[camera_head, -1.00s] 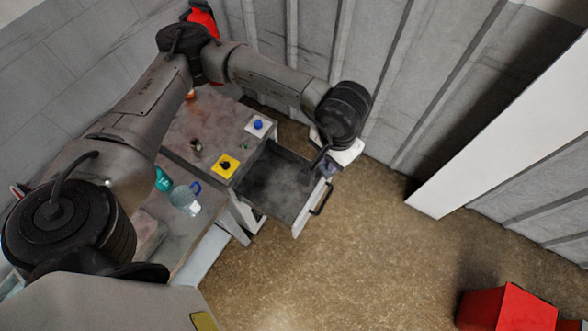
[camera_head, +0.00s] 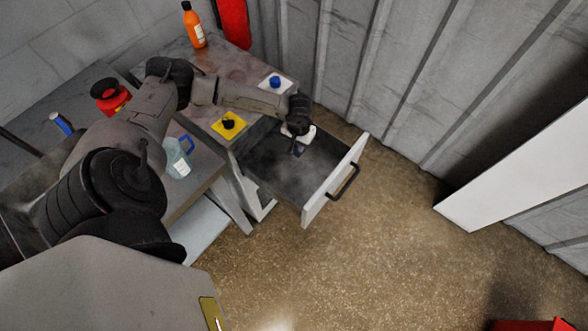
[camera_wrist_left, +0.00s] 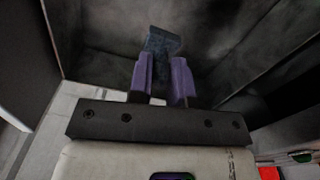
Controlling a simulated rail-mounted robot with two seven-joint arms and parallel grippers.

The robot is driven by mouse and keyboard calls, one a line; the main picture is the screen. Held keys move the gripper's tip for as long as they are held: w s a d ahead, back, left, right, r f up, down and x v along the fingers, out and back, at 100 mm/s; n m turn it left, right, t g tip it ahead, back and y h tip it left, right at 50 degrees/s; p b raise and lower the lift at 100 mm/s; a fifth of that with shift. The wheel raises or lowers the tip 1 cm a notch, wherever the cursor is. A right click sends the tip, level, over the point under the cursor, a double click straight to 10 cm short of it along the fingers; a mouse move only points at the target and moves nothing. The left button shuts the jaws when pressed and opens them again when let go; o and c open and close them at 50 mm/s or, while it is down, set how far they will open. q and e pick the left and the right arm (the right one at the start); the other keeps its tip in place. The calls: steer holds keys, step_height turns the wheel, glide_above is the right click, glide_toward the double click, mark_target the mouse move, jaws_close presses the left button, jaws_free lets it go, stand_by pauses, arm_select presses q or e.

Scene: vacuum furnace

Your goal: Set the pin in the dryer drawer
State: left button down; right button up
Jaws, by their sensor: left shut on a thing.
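The dryer drawer (camera_head: 333,183) is pulled open from the workbench, with a pale front panel, a black handle and a dark, empty-looking inside. My left gripper (camera_head: 297,149) is over the drawer's inner right part, small and partly hidden by its own wrist. In the left wrist view, the two purple fingers of my left gripper (camera_wrist_left: 164,80) are shut on a dark blue-grey pin (camera_wrist_left: 161,44). The pin's flared end points towards the drawer's dark inside. I cannot tell whether it touches the drawer floor. My right gripper is out of view.
On the bench top are a blue knob on a white plate (camera_head: 276,83) and a black knob on a yellow plate (camera_head: 229,124). An orange bottle (camera_head: 194,27), a clear jug (camera_head: 177,160) and a red-and-black container (camera_head: 110,97) stand around. The floor before the drawer is clear.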

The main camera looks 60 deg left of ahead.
arm_select(q)
steer(key=f, duration=0.2)
steer(key=a+f+b, duration=0.1)
steer(key=f, duration=0.5)
steer(key=shift+s+a+f, duration=0.1)
steer(key=shift+s+a, duration=0.15)
steer(key=shift+s, duration=0.05)
steer(key=shift+f+b, duration=0.45)
steer(key=shift+f, duration=1.35)
steer(key=shift+f, duration=0.15)
steer(key=c, duration=1.1)
jaws_free()
steer(key=shift+o, duration=0.2)
